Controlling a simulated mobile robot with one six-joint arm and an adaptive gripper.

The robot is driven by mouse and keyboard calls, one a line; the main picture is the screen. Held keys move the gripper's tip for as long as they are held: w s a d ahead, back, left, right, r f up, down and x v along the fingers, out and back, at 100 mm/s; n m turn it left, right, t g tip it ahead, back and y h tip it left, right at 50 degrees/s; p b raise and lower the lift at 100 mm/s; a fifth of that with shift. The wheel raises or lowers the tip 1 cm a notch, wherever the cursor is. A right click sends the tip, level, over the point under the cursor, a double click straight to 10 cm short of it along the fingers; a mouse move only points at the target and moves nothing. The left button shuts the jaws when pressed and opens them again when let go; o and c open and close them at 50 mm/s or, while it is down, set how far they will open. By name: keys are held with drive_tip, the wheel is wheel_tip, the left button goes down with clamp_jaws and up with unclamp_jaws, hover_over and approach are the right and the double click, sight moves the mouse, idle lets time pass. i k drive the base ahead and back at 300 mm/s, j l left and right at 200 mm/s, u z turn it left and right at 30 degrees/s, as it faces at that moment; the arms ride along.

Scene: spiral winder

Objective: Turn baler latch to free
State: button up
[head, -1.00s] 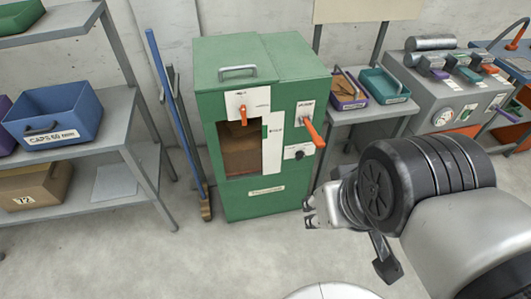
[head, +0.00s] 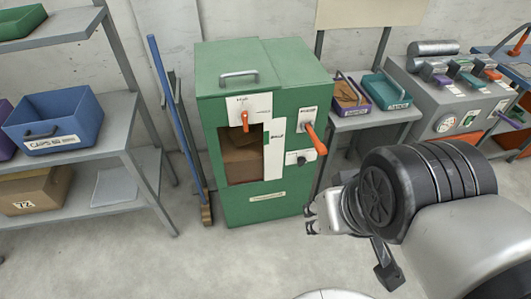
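The green baler (head: 225,92) stands against the wall, with a dark opening in its front and brown material inside. A short orange handle (head: 245,121) hangs down from a white plate above the opening. A longer orange lever (head: 317,138) on the right of the front slants down to the right. Their labels are too small to read, so I cannot tell which one is the latch. My gripper (head: 311,218) is in front of the baler's lower right in the picture, apart from both handles. Its fingertips look parted with nothing between them.
A black knob (head: 299,158) sits below the lever. A blue pole (head: 175,115) leans left of the baler. A shelf (head: 110,122) with a blue bin (head: 55,120) is at left. A side table (head: 372,120) and a grey control console (head: 440,95) are at right. Floor in front is clear.

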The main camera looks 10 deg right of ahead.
sight(244, 115)
drive_tip(key=i+j, duration=0.15)
drive_tip(key=j, duration=0.25)
drive_tip(key=i+j, duration=0.2)
drive_tip(key=j, duration=0.2)
drive_tip(key=i+j+u, duration=0.1)
drive_tip(key=j, duration=0.35)
drive_tip(key=i, duration=0.05)
